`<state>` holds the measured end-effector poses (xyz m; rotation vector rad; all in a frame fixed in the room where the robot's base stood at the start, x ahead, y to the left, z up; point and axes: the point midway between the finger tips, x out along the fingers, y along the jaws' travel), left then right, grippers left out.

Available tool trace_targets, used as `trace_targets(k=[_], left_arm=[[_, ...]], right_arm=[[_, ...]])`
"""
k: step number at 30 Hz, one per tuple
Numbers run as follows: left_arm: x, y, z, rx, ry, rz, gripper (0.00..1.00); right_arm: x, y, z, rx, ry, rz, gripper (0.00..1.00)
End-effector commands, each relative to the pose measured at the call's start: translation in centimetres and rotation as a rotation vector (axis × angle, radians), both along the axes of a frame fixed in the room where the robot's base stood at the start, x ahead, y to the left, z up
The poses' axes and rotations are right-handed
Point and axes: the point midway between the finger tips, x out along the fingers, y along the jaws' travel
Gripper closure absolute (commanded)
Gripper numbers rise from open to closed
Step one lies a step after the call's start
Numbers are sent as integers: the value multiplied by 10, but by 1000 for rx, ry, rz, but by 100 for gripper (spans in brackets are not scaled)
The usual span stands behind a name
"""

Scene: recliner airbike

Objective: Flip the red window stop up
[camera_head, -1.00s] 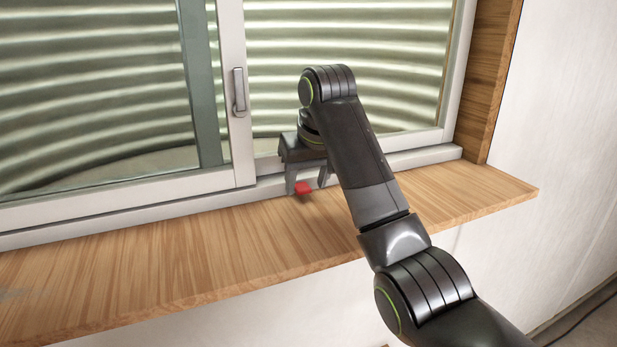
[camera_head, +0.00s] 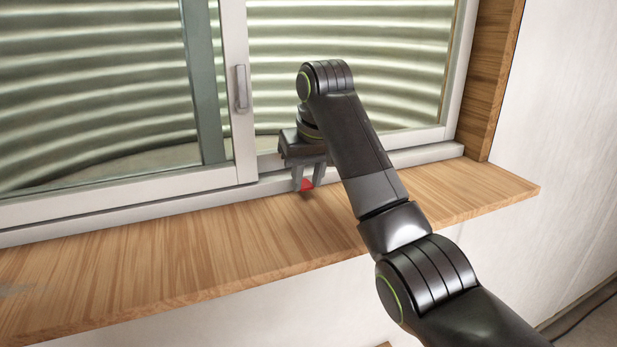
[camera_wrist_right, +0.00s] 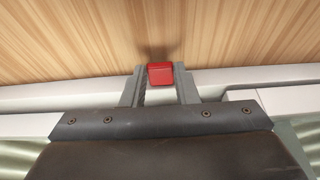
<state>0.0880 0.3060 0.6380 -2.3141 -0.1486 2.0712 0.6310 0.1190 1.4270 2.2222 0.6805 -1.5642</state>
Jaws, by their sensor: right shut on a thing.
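The red window stop (camera_head: 307,184) is a small red block at the lower window track, just above the wooden sill. My right gripper (camera_head: 308,186) comes down over it from above, with one finger on each side. In the right wrist view the red stop (camera_wrist_right: 160,75) sits between the fingertips of the right gripper (camera_wrist_right: 159,78). The jaws are shut on it. The fingers hide part of its sides in the head view. My left gripper is not in view.
The sliding window frame (camera_head: 238,110) with a grey handle (camera_head: 241,88) stands left of my gripper. The wooden sill (camera_head: 150,255) runs along the front and is bare. A wooden side panel (camera_head: 490,75) and white wall are at right.

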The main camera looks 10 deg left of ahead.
Motion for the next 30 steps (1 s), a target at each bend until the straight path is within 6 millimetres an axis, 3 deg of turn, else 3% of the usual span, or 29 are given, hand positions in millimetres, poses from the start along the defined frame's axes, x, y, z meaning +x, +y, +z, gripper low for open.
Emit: trace_targets(k=[30], left_arm=[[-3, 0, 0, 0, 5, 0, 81]], right_arm=[[5, 3, 9, -108, 162, -1, 96]])
